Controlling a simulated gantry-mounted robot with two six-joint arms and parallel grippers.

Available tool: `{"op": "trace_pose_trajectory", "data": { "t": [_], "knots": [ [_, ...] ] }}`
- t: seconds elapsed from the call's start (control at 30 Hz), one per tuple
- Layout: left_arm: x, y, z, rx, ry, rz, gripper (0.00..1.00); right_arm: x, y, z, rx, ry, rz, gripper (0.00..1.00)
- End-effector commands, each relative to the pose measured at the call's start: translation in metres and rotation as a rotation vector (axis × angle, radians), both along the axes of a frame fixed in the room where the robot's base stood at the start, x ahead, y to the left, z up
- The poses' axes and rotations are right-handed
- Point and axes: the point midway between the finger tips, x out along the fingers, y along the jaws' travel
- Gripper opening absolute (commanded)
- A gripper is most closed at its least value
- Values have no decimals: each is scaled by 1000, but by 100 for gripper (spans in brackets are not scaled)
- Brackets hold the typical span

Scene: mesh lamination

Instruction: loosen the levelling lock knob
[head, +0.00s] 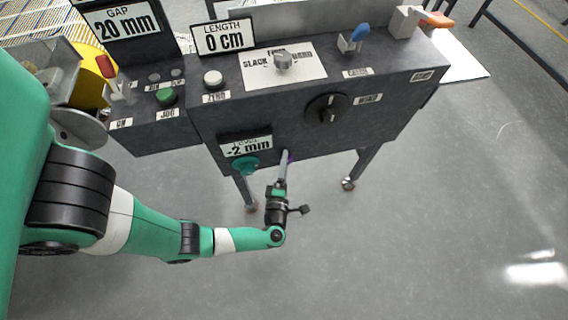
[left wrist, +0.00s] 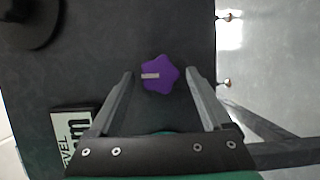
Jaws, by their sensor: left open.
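The purple star-shaped knob (left wrist: 160,82), which I take as the levelling lock knob, sits on the dark front panel in the left wrist view. A pale bar lies on its face, toward the left in that view. In the head view only a sliver of purple (head: 290,157) shows behind my left gripper (head: 284,160). In the left wrist view my left gripper (left wrist: 160,74) is open, its fingers on either side of the knob with gaps between. I cannot tell how deep the fingertips reach. My right gripper is not in view.
The level display (head: 246,146) reads -2 mm, with a teal knob (head: 245,166) just below it. A black rotary dial (head: 326,108) is up and right on the panel. The machine's legs (head: 366,163) stand below. The grey floor (head: 430,230) to the right is clear.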

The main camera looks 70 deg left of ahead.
Motion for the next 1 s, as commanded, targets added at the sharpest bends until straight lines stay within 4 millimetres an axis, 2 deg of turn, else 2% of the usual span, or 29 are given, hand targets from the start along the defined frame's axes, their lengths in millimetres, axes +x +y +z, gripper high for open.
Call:
{"op": "trace_pose_trajectory", "data": {
  "t": [0.17, 0.4, 0.6, 0.77, 1.0],
  "knots": [
    [-6, -15, 1, -1, 2, -5, 82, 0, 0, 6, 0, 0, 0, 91],
    [-27, -62, 1, 0, 2, -11, 82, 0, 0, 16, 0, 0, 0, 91],
    [-43, -94, 0, 0, -1, -7, 82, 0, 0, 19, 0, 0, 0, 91],
    [-50, -104, -1, 0, 0, -2, 82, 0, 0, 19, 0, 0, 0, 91],
    [-51, -104, -1, 0, 0, 1, 82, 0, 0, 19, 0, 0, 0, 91]
  ]
}}
